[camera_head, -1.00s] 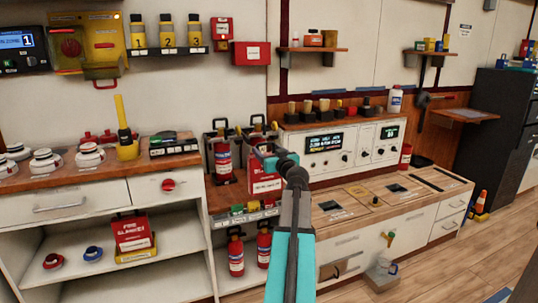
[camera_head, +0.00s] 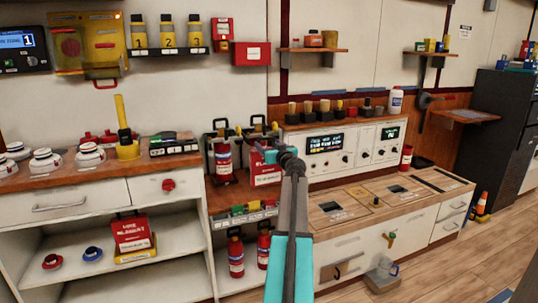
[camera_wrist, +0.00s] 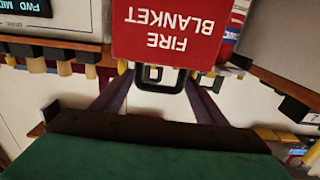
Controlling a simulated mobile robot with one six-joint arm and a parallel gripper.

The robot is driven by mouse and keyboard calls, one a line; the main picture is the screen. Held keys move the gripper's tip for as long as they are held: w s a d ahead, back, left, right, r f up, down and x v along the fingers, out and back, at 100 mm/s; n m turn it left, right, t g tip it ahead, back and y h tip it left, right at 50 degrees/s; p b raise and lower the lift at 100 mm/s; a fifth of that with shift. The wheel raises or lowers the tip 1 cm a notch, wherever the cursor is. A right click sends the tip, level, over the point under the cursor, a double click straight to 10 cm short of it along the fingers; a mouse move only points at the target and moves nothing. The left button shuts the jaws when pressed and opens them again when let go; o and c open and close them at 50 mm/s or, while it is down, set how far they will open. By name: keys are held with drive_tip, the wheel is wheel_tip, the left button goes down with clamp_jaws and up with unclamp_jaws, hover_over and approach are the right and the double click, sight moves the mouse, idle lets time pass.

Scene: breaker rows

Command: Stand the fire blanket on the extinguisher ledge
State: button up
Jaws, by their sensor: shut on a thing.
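A red fire blanket box (camera_head: 266,173) with white lettering hangs upright from my gripper (camera_head: 262,150) over the wooden extinguisher ledge (camera_head: 228,197). In the wrist view the fire blanket (camera_wrist: 178,32) shows upside down, and my gripper (camera_wrist: 155,82) is shut on its dark handle. A red extinguisher (camera_head: 223,160) stands on the ledge just left of the box. Another dark bracket is partly hidden behind the box. I cannot tell whether the box's base touches the ledge.
Two extinguishers (camera_head: 236,256) stand below the ledge. A control panel (camera_head: 325,146) is close on the right.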

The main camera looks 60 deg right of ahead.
idle(0.3)
drive_tip(key=shift+f+b, duration=0.45)
drive_tip(key=shift+f, duration=1.3)
drive_tip(key=o, duration=2)
drive_tip(key=v, duration=1.2)
drive_tip(key=shift+p, duration=0.3)
